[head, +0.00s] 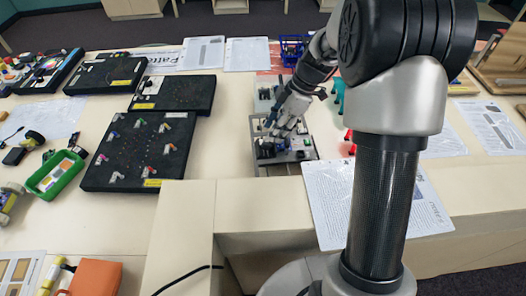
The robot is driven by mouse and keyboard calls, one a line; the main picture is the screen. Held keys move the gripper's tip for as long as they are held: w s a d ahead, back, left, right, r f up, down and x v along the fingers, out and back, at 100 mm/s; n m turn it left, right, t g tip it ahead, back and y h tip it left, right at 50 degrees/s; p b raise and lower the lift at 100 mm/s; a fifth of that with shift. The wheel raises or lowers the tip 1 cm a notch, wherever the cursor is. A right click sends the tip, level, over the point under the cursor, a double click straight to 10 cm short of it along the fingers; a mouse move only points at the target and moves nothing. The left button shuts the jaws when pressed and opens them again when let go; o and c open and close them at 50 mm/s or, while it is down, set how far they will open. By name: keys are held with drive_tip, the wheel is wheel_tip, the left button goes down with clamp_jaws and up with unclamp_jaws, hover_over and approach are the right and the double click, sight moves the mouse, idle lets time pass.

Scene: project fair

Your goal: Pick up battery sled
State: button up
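My gripper (274,124) reaches from the upper right, pointing down and left over a grey tray-like piece (305,152) near the middle of the table. The piece carries small dark and blue parts, and one of these may be the battery sled, but I cannot tell which. The gripper's fingers are at or just above these parts; I cannot tell whether they touch. The fingers are too small and overlap the dark parts too much to show whether they are open or shut. My arm hides part of the area to the right.
Black foam boards (103,166) with small colourful parts fill the left. A green bin (43,189) stands at far left. Printed sheets (325,205) lie right of the tray. A blue basket (292,43) is behind it. Bare table (224,165) shows left of the tray.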

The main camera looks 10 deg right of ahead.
sight(266, 143)
drive_tip(key=x, duration=0.1)
drive_tip(key=b+x, duration=0.1)
drive_tip(key=x, duration=0.1)
drive_tip(key=b+x, duration=0.1)
drive_tip(key=x, duration=0.1)
drive_tip(key=shift+s+a, duration=0.3)
drive_tip(key=shift+s, duration=0.05)
drive_tip(key=shift+c, duration=0.5)
clamp_jaws()
